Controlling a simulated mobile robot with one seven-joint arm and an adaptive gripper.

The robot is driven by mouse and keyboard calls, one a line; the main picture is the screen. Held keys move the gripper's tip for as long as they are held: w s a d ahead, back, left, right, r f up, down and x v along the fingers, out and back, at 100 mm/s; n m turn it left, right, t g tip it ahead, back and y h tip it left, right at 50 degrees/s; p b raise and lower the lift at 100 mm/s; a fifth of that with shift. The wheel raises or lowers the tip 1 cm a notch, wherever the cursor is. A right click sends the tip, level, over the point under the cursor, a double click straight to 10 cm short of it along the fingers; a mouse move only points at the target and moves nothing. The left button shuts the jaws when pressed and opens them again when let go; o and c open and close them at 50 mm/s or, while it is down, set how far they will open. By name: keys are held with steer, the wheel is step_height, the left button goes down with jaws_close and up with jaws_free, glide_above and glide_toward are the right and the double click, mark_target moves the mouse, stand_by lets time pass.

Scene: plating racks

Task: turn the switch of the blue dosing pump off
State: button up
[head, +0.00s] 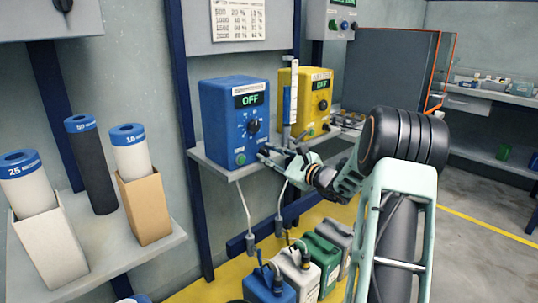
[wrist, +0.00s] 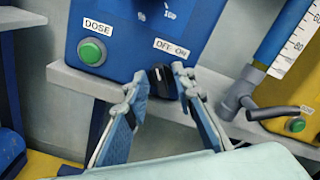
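The blue dosing pump (head: 226,140) stands on a grey wall shelf, and its green display reads OFF. It fills the top of the wrist view (wrist: 112,20). Its black switch (wrist: 160,75) sits low on the front, just under the OFF ON label (wrist: 172,47). A pale mark shows on the switch, but I cannot tell which side it points to. My gripper (wrist: 157,86) is open, with one fingertip to each side of the switch; I cannot tell whether they touch it. In the head view my gripper (head: 268,155) is at the pump's lower right front, hiding the switch.
A green DOSE button (wrist: 92,51) is left of the switch. A yellow pump (head: 318,88) and a graduated tube (head: 290,105) stand to the right. Canisters (head: 300,272) stand below the shelf (head: 222,170). Rolls stand in boxes (head: 145,208) at left.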

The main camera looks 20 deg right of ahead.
steer(key=v, duration=1.2)
stand_by(0.4)
